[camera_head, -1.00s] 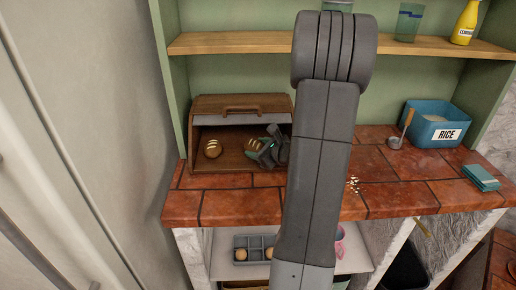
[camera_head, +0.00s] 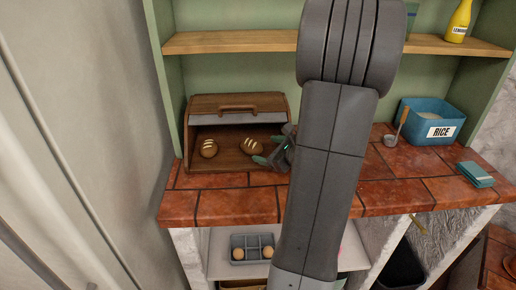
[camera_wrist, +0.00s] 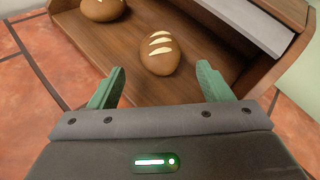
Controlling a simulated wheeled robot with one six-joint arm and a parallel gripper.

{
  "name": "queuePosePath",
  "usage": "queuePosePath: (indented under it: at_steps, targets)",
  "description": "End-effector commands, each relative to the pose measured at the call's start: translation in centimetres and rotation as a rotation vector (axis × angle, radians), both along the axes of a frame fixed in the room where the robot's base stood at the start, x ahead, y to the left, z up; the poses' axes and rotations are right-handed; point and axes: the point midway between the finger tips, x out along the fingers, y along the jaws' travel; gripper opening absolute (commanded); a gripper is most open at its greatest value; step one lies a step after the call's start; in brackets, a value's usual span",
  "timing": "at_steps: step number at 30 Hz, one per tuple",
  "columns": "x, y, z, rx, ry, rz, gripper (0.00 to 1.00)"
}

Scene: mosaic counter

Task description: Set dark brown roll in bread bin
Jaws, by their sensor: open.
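The wooden bread bin (camera_head: 228,166) stands open on the tiled counter at the left. Two scored brown rolls lie apart on its floor: a left roll (camera_head: 208,148) and a right roll (camera_head: 251,146). They look alike in shade, and I cannot tell which is the darker. In the wrist view the right roll (camera_wrist: 163,52) lies just beyond my gripper (camera_wrist: 163,82), and the left roll (camera_wrist: 103,8) is cut by the top edge. My gripper is open, with its green fingertips apart and nothing between them. In the head view it is at the bin's right front, partly hidden by my arm.
A blue rice tub (camera_head: 432,122) with a ladle (camera_head: 391,139) beside it and a folded teal cloth (camera_head: 475,174) are at the right. A grey sectioned tray (camera_head: 252,252) with round items is on the shelf below. The counter's middle is partly hidden by my arm.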

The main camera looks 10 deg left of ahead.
Motion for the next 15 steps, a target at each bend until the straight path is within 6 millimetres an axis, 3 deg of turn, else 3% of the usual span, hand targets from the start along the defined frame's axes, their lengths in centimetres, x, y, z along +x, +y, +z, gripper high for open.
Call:
queuePosePath:
  at_steps: [6, 15]
  targets:
    - [-1.8, -2.6, 1.3, 0.000, -0.001, -0.003, 0.72]
    - [-2.5, -3.4, 1.7, 0.001, 0.001, 0.000, 0.72]
